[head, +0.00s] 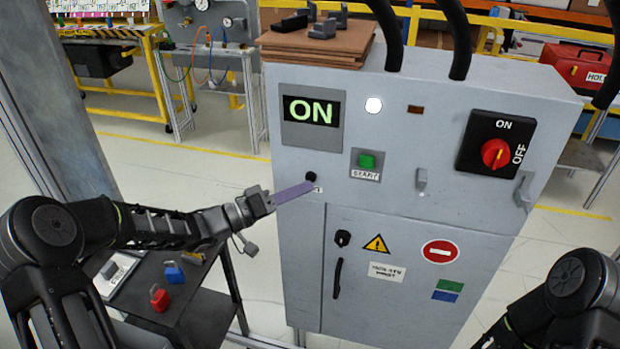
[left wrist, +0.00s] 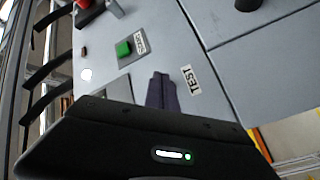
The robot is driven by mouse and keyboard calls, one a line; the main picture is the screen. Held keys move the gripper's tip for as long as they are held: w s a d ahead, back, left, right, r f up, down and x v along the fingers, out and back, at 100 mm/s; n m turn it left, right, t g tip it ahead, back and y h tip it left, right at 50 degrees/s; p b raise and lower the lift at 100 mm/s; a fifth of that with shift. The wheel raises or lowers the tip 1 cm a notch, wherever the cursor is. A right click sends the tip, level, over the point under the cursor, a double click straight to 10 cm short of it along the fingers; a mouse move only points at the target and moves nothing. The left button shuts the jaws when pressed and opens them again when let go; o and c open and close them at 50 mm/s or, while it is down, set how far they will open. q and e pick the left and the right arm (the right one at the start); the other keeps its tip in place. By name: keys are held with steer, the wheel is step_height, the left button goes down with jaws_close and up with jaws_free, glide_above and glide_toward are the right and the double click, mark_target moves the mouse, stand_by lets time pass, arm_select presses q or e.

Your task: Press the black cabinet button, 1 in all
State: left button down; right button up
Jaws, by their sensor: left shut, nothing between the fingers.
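The grey cabinet (head: 430,190) stands in front of me in the head view. Its small black button (head: 311,177) is on the left side of the front, just above a partly covered label; the left wrist view shows that label (left wrist: 190,80) reading TEST. My left gripper (head: 310,187) is shut and empty, its purple fingers pointing at the cabinet front with the tips right by the button. I cannot tell whether they touch it. In the left wrist view the fingers (left wrist: 161,76) hide the button. My right gripper is out of view; only part of the right arm shows.
The cabinet also carries a green START button (head: 366,161), a red rotary switch (head: 495,153), a lit ON display (head: 311,111) and a white lamp (head: 374,105). A dark cart (head: 205,310) with red and blue padlocks stands below my left arm.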

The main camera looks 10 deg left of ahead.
arm_select(q)
steer(key=shift+w, duration=0.45)
steer(key=shift+w, duration=0.4)
stand_by(0.7)
steer(key=shift+s, duration=0.1)
steer(key=shift+s+p, duration=0.35)
steer(key=shift+s, duration=0.4)
steer(key=shift+s, duration=0.1)
steer(key=s+p, duration=0.1)
steer(key=s, duration=0.3)
steer(key=shift+s+a, duration=0.15)
steer(key=shift+s, duration=0.25)
